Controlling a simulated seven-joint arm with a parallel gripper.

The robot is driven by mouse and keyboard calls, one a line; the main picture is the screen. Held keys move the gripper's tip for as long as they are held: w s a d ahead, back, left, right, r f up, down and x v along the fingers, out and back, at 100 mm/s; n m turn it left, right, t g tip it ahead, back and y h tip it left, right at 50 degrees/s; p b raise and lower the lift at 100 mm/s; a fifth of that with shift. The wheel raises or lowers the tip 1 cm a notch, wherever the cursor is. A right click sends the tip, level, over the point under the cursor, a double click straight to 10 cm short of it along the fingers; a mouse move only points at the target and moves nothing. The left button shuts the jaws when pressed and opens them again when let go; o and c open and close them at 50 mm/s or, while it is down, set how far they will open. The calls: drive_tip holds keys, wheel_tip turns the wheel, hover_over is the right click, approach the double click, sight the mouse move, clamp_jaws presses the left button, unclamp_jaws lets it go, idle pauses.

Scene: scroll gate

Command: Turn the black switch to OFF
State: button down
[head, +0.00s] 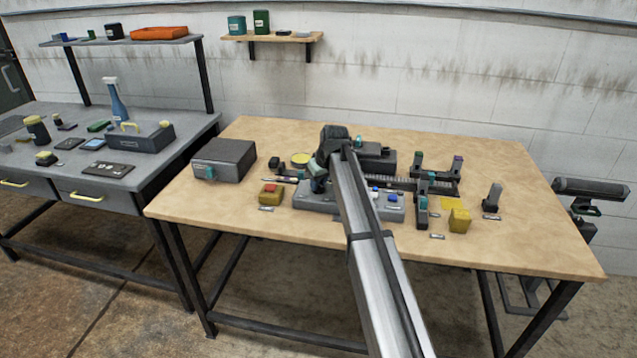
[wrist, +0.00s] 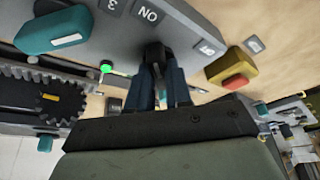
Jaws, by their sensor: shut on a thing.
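The black switch (wrist: 155,50) sits on a grey panel (wrist: 110,30) in the wrist view, beside a label reading ON. My gripper (wrist: 165,72) is shut on the switch, its two dark blue fingers on either side of it. Part of the switch is hidden between the fingers. In the head view my gripper (head: 318,184) is at the left end of the grey panel (head: 388,213) on the wooden table. The arm hides the switch there.
A teal knob (wrist: 55,30) and a lit green lamp (wrist: 105,67) are close to the fingers in the wrist view. A yellow box with a red button (head: 270,193) stands left of the panel. A toothed rack (head: 405,184) lies behind it.

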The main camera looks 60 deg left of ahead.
drive_tip(key=shift+s+f+m, duration=0.1)
drive_tip(key=shift+m, duration=0.3)
drive_tip(key=m+t, duration=0.1)
drive_tip(key=m, duration=0.2)
drive_tip(key=shift+s+m+t+h, duration=0.1)
drive_tip(key=shift+m+t+h, duration=0.2)
drive_tip(key=shift+m+t, duration=0.1)
drive_tip(key=m+t+h, duration=0.1)
drive_tip(key=m, duration=0.3)
drive_tip(key=shift+s+a+m, duration=0.1)
drive_tip(key=shift+m, duration=0.2)
drive_tip(key=m+t+h, duration=0.1)
drive_tip(key=m, duration=0.3)
drive_tip(key=shift+a+m, duration=0.1)
drive_tip(key=shift+m, duration=0.2)
drive_tip(key=m+h, duration=0.2)
drive_tip(key=m, duration=0.2)
drive_tip(key=shift+f+t, duration=0.1)
drive_tip(key=shift+t, duration=0.2)
drive_tip(key=c, duration=1.1)
unclamp_jaws()
drive_tip(key=shift+c, duration=0.2)
drive_tip(key=shift+o, duration=0.5)
